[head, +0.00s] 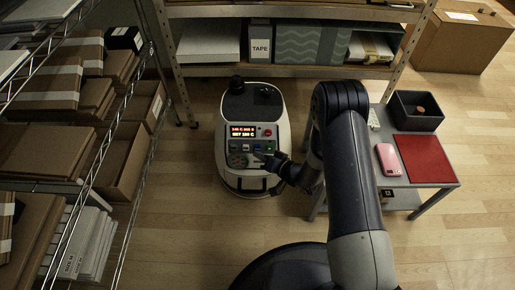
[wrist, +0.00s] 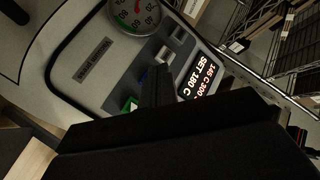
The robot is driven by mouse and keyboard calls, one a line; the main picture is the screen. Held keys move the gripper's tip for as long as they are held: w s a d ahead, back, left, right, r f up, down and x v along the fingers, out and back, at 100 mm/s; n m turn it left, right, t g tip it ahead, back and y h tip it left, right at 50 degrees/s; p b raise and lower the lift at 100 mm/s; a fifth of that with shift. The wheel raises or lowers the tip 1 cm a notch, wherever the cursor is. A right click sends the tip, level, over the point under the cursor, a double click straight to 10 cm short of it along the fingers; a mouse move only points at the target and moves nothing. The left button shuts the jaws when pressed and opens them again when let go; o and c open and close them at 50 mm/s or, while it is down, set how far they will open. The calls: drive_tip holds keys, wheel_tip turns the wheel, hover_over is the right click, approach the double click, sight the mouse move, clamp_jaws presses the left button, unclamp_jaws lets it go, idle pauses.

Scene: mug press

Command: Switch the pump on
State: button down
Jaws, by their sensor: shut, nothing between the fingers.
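The mug press (head: 232,170) is a white rounded machine with a grey control panel, standing on the floor at centre. Its panel has a lit display (head: 243,130), a red knob (head: 267,132) and several small switches. In the wrist view I see a round gauge (wrist: 132,12), a blue switch (wrist: 162,54), a green switch (wrist: 130,103) and the display (wrist: 201,75). I cannot read which switch is the pump's. My gripper (head: 262,156) is shut and empty at the panel's lower right; its fingers (wrist: 157,72) lie in front of the switches. I cannot tell whether they touch one.
A grey side table (head: 437,183) at right holds a dark bin (head: 417,123), a pink phone (head: 388,160) and a red mat (head: 425,158). A wire shelf with cardboard boxes (head: 120,160) stands at left. Shelving with boxes is behind. Floor in front of the press is clear.

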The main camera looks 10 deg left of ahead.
drive_tip(key=shift+w, duration=0.1)
idle(0.3)
drive_tip(key=shift+w+a+f+b, duration=0.1)
drive_tip(key=shift+w+b, duration=0.2)
drive_tip(key=shift+w, duration=0.05)
drive_tip(key=shift+w+a+f+b, duration=0.15)
drive_tip(key=shift+w+b, duration=0.15)
drive_tip(key=shift+w, duration=0.15)
idle(0.6)
drive_tip(key=shift+s, duration=0.15)
drive_tip(key=shift+s+d+r, duration=0.15)
drive_tip(key=shift+s, duration=0.25)
drive_tip(key=shift+s+d+r, duration=0.1)
drive_tip(key=shift+s+r, duration=0.05)
drive_tip(key=shift+s, duration=0.2)
drive_tip(key=s+d+r+p, duration=0.1)
drive_tip(key=s, duration=0.4)
drive_tip(key=shift+s+d+r, duration=0.15)
drive_tip(key=shift+s+r, duration=0.05)
drive_tip(key=shift+s, duration=0.15)
drive_tip(key=shift+w, duration=0.1)
